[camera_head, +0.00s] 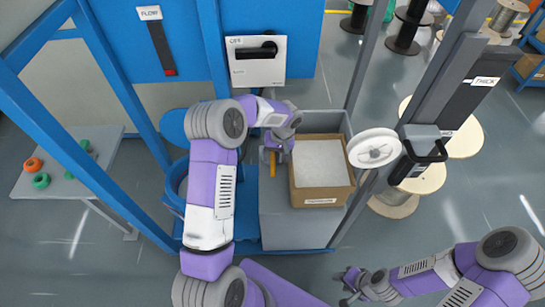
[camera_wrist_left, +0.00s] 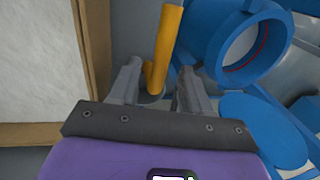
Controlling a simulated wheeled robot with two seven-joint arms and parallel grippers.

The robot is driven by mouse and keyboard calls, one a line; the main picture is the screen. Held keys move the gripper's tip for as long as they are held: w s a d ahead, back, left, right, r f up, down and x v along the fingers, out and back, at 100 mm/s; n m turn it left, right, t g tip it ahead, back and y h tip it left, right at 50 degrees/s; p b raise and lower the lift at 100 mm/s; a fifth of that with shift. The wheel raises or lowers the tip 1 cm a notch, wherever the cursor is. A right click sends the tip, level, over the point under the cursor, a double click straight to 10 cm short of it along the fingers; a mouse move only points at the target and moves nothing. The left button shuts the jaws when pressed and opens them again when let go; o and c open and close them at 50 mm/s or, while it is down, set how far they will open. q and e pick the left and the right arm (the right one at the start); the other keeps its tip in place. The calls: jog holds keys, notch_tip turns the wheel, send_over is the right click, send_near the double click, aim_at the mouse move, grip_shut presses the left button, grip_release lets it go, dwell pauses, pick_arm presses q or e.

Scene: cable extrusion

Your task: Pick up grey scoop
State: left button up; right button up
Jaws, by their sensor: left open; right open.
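A yellow bar (camera_head: 272,168) shows beside the cardboard box, just under my left gripper (camera_head: 271,156). In the left wrist view the yellow bar (camera_wrist_left: 167,42) rises between the two spread fingers of my left gripper (camera_wrist_left: 160,76), with a small side stub and a dark grey round part at its lower end. I cannot tell whether this is part of the grey scoop; no scoop bowl is clearly visible. The left fingers are open on either side of the bar, with gaps. My right gripper (camera_head: 350,284) is open and empty over the floor at the lower right.
The cardboard box (camera_head: 322,197), filled with pale material, stands on a grey bench (camera_head: 288,229) right of my left gripper. A blue ring-shaped part (camera_wrist_left: 252,48) is close on the right in the wrist view. A white spool (camera_head: 374,148) and grey post flank the box.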

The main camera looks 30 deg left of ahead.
aim_at(273, 158)
pick_arm(q)
jog(key=f, duration=0.3)
jog(key=shift+s+a+b, duration=0.1)
jog(key=shift+a+b, duration=0.2)
grip_shut()
